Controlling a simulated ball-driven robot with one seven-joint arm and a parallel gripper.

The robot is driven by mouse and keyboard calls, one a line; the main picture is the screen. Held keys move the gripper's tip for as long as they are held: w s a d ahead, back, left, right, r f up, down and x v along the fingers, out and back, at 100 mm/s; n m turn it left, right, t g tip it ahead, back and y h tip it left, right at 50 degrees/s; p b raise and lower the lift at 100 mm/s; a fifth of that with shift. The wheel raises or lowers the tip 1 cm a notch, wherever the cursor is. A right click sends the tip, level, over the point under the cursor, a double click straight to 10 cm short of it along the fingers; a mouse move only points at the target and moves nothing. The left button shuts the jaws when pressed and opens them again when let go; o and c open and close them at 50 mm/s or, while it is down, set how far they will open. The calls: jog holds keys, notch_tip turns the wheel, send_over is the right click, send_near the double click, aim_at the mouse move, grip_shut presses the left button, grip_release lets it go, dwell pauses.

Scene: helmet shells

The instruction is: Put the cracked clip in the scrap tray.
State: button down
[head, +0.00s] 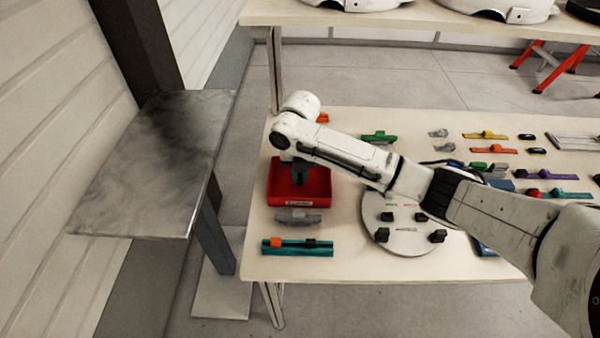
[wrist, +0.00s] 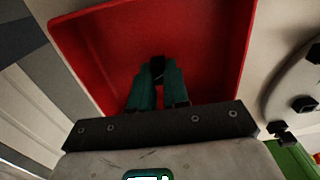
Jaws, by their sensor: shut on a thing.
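The red tray (head: 318,186) stands at the left end of the pale table, with a small unreadable label on its front wall. It fills much of the wrist view (wrist: 90,50). My gripper (head: 299,174) points down over the tray's inside. In the wrist view its teal fingers (wrist: 157,78) are closed together on a small dark piece (wrist: 157,66), which shows at the fingertips against the red floor. The piece looks like a clip, but it is mostly hidden and no crack can be made out. I cannot tell whether it touches the tray floor.
A grey part (head: 298,216) and a teal bar (head: 285,249) lie in front of the tray. A round white plate (head: 402,236) with several black blocks is to its right, under my arm. Several coloured clips lie farther right. A grey side table (head: 150,165) is at left.

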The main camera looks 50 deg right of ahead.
aim_at(300, 177)
jog(key=shift+f, duration=0.2)
jog(key=c, duration=1.1)
grip_release()
notch_tip(300, 177, up, 12)
jog(key=b, duration=0.1)
jog(key=shift+r, duration=0.25)
